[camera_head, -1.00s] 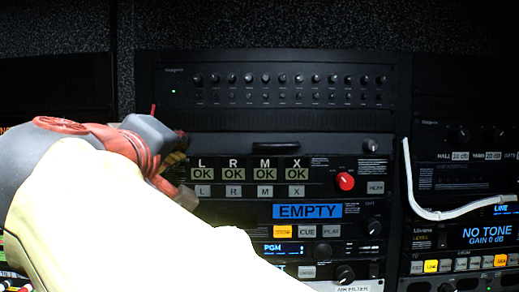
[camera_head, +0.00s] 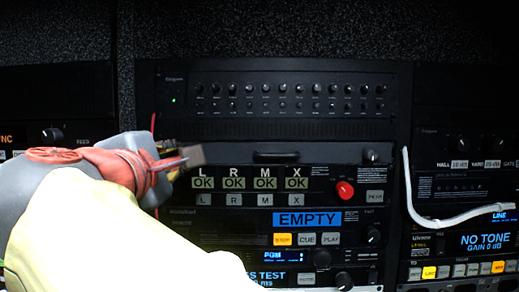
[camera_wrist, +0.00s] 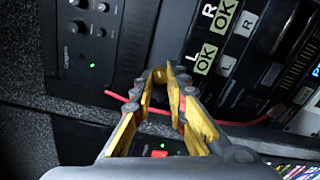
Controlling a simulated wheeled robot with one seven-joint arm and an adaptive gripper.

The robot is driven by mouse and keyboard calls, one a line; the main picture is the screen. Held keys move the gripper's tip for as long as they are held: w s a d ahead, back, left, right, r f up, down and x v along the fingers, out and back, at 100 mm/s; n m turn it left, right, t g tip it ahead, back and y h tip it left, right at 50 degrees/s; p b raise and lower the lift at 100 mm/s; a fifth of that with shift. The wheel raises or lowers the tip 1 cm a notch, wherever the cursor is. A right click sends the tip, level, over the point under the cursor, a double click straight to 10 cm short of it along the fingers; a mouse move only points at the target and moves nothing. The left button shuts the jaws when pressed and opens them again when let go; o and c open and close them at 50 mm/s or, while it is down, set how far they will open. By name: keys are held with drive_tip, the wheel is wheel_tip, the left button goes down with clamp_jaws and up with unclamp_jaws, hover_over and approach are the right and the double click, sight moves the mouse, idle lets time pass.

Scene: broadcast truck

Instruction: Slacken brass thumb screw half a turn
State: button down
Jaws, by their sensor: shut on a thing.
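The brass thumb screw (camera_wrist: 159,77) shows in the wrist view as a small round brass head between my fingertips. My gripper (camera_wrist: 166,76) is shut on it, with its yellow fingers reaching up from the bottom of the picture. In the head view my gripper (camera_head: 184,160) is at the left end of the panel with the L, R, M and X labels. The screw cannot be made out there, behind the fingers and wrist. How far it is turned cannot be read.
A red cable (camera_wrist: 122,97) runs close beside my fingers. A black drawer-like panel with a handle (camera_head: 276,156) and a red knob (camera_head: 345,190) are to the right. A white cable (camera_head: 411,185) hangs farther right. Rack units with buttons and knobs surround the gripper closely.

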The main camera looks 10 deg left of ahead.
drive_tip(key=shift+a+f+n+p, duration=0.1)
drive_tip(key=shift+n+p, duration=1.35)
drive_tip(key=shift+n, duration=1.1)
drive_tip(key=shift+f+n+p, duration=0.1)
drive_tip(key=shift+n+p, duration=1.3)
drive_tip(key=shift+n, duration=1.15)
drive_tip(key=c, duration=1.7)
unclamp_jaws()
drive_tip(key=shift+r, duration=0.1)
drive_tip(key=shift+c, duration=0.2)
drive_tip(key=s+d, duration=0.1)
drive_tip(key=s, duration=1.1)
